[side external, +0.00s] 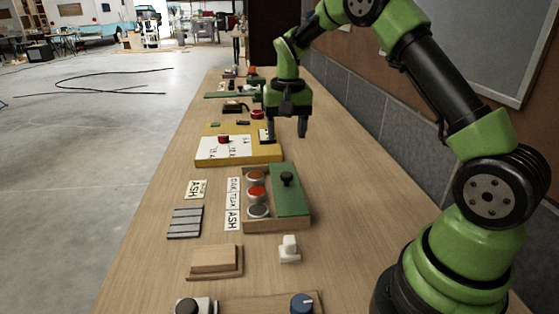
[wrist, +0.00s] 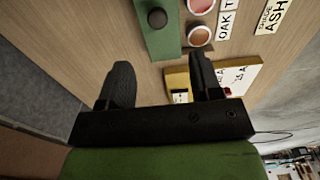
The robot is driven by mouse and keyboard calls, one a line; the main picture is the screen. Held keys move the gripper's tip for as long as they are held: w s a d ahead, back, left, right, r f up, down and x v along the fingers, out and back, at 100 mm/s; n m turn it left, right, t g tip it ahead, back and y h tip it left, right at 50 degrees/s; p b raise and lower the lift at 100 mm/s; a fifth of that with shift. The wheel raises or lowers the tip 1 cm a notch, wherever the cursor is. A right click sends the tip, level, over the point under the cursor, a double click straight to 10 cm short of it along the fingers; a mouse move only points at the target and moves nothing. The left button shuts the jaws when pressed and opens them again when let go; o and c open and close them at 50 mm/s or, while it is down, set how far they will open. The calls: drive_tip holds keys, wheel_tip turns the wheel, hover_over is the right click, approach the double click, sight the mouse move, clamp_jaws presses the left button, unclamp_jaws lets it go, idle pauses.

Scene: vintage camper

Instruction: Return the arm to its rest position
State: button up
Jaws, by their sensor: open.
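My green arm reaches over the long wooden bench from the right in the side external view. My gripper (side external: 286,130) points down above the bench, beside the far right corner of the yellow board. Its two black fingers are apart with nothing between them. In the wrist view my gripper (wrist: 160,80) also shows its fingers spread and empty over bare wood. Whether the fingertips touch the bench cannot be told, but they look clear of it.
A white switch (side external: 289,249), a wooden block (side external: 214,259) and a blue knob (side external: 302,303) are in front. A grey-panelled wall (side external: 365,115) borders the right.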

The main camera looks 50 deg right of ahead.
drive_tip(key=s+a+r+n+t, duration=0.15)
drive_tip(key=s+a+r, duration=0.3)
drive_tip(key=r, duration=0.45)
drive_tip(key=s+a+r+n+t+y, duration=0.1)
drive_tip(key=s+a+r+t, duration=0.1)
drive_tip(key=s+a, duration=0.3)
drive_tip(key=s+a+r+n+t+y, duration=0.1)
drive_tip(key=s+a, duration=0.4)
drive_tip(key=s, duration=0.8)
wheel_tip(320, 180, up, 2)
drive_tip(key=shift+r+n+t, duration=0.15)
drive_tip(key=shift+n+t, duration=0.5)
drive_tip(key=shift+t, duration=0.6)
